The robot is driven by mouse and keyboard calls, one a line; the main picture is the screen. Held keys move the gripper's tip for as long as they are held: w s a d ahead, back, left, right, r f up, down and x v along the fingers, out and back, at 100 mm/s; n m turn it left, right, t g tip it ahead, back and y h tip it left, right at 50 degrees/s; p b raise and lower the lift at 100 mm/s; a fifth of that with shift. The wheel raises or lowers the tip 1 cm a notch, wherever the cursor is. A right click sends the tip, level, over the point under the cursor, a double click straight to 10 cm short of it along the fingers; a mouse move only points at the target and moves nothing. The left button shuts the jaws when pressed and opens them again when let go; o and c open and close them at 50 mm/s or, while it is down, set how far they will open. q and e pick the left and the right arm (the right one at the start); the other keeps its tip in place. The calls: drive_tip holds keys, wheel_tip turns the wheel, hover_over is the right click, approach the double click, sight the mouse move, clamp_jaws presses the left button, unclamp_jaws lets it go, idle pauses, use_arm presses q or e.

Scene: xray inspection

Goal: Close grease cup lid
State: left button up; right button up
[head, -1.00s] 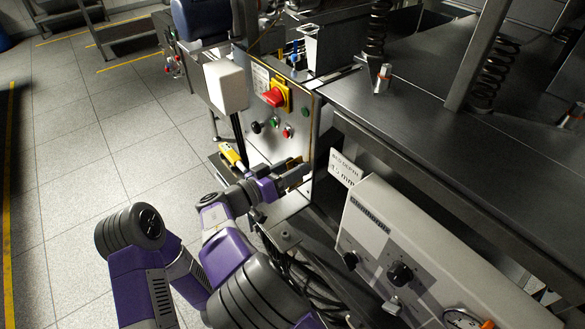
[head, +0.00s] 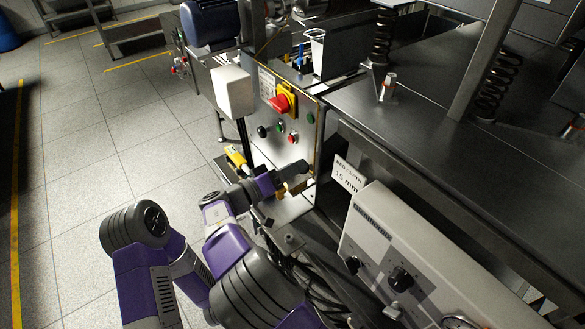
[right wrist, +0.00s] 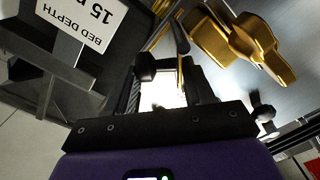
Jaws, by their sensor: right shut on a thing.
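My right gripper (head: 296,172) reaches to the lower part of the upright machine panel, beside small brass fittings (head: 296,188). In the right wrist view, the brass-coloured grease cup (right wrist: 235,42) shows at the upper right, outside the dark fingers (right wrist: 165,80). A thin brass edge (right wrist: 180,74), seemingly the lid, shows between the fingers, which are shut on it. Most of it is hidden by the fingers, so its exact angle cannot be told. My left gripper is not in view.
The panel carries a red and yellow switch (head: 282,102) and several buttons. A white sign reading 15 mm (head: 347,174) and a grey control box (head: 400,250) stand to the right. Open floor (head: 90,150) is at left.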

drive_tip(key=shift+w+a+f+n, duration=0.15)
drive_tip(key=shift+f+n, duration=0.05)
drive_tip(key=shift+n, duration=0.5)
idle(0.3)
drive_tip(key=o, duration=0.8)
